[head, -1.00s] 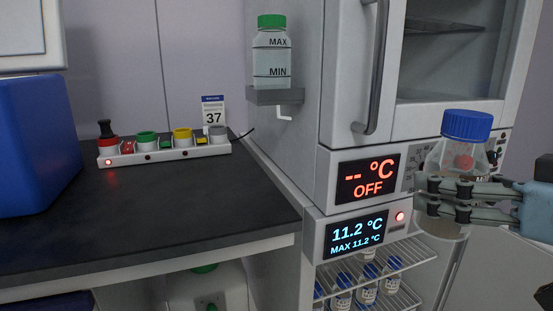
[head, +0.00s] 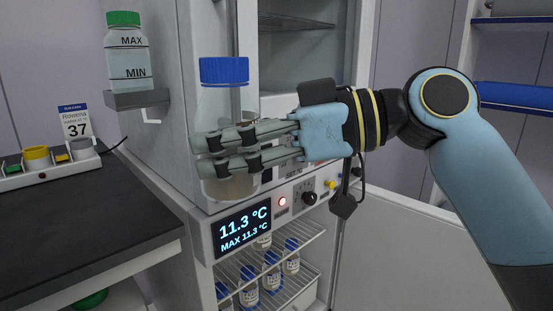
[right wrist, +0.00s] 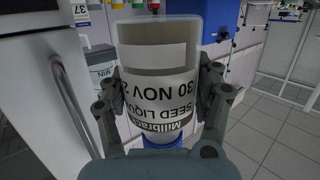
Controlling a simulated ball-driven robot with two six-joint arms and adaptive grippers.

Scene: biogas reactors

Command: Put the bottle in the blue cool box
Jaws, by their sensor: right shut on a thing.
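The bottle (head: 222,104) is clear with a blue screw cap and brownish contents low inside. It is upright in my right gripper (head: 210,154), whose fingers are shut around its body in front of the incubator cabinet. In the right wrist view the bottle (right wrist: 158,85) sits between both fingers, its label reading "SEED LIQU…" and "30 NOV" upside down. The blue cool box is outside the head view now; I cannot tell whether blue shapes in the right wrist view belong to it. My left gripper is not in view.
A green-capped MAX/MIN bottle (head: 127,58) stands on a wall bracket. The lower fridge (head: 240,232), reading 11.3 °C, stands open with several blue-capped bottles on its wire shelves.

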